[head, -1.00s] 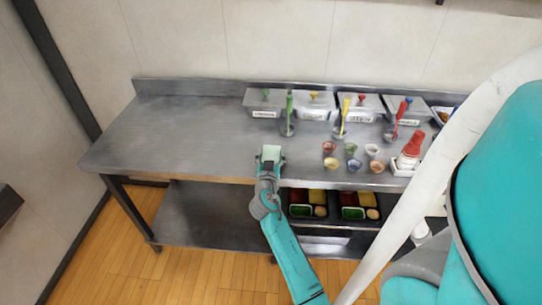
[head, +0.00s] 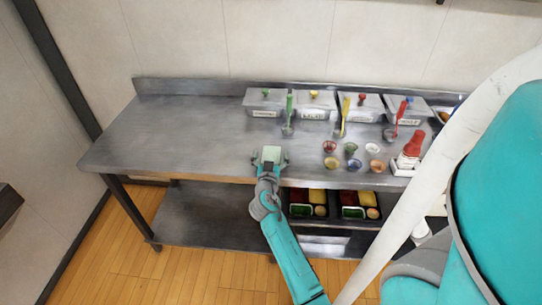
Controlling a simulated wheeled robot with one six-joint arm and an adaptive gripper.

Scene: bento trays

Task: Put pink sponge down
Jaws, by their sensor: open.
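My gripper (head: 270,160) is at the front edge of the steel table, left of the cups. Its fingers are spread open to both sides of a pale greenish-white block (head: 271,153). I see no gap wide enough to tell whether the block rests on the tabletop. I see no clearly pink sponge; the block between the fingers looks pale, not pink.
The steel table (head: 180,130) is clear on its left side. Several small cups (head: 351,147) and a red-topped bottle (head: 412,146) stand to the right. Lidded containers (head: 313,103) line the back. Bento trays (head: 330,212) sit on the shelf below.

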